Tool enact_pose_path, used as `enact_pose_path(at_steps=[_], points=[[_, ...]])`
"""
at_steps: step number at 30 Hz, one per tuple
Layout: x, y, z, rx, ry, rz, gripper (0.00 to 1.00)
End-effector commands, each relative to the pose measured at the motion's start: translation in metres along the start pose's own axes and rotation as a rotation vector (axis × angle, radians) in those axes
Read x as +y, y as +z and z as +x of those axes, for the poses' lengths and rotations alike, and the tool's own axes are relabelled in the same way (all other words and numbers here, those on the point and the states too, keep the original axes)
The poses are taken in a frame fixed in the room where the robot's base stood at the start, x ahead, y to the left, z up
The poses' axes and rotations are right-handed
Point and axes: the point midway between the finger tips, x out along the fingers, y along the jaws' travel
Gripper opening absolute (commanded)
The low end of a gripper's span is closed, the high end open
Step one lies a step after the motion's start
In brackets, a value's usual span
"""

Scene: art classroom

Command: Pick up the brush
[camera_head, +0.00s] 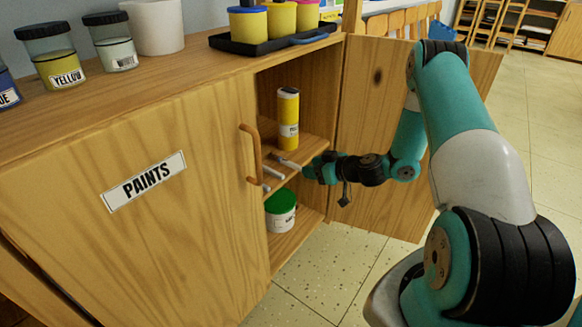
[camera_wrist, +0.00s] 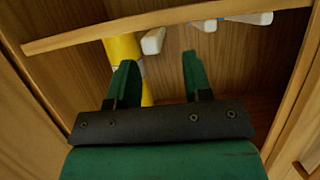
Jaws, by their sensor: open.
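The cupboard's shelf (camera_head: 310,147) holds several slim pale pieces (camera_head: 273,172) near its front edge; their ends (camera_wrist: 153,41) also show in the wrist view. One is probably the brush, but I cannot tell which. My gripper (camera_head: 308,171) is at the open front of the cupboard, beside these pieces. In the wrist view my gripper (camera_wrist: 158,65) has its two green fingers apart with nothing held between them. The pale ends lie ahead of the fingertips, close to the shelf edge. My gripper partly hides the shelf in the head view.
A yellow tube (camera_head: 288,112) stands upright on the shelf. A green-lidded white tub (camera_head: 280,212) sits below. The open right door (camera_head: 376,125) and the left door marked PAINTS (camera_head: 150,230) flank the opening. Paint jars (camera_head: 52,60) stand on top.

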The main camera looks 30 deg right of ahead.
Motion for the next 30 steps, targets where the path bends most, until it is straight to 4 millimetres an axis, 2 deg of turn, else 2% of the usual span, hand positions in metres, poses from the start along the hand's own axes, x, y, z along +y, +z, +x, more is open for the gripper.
enact_pose_path(at_steps=[7,11,17,23,30], points=[[0.002,0.002,0.039,0.001,-0.003,-0.004,0.46],[0.003,0.001,0.047,-0.001,-0.002,-0.003,0.46],[0.003,0.000,0.047,-0.001,-0.001,-0.001,0.46],[0.003,0.000,0.047,-0.001,-0.001,-0.001,0.02],[0.003,0.000,0.046,0.000,-0.001,-0.001,0.00]])
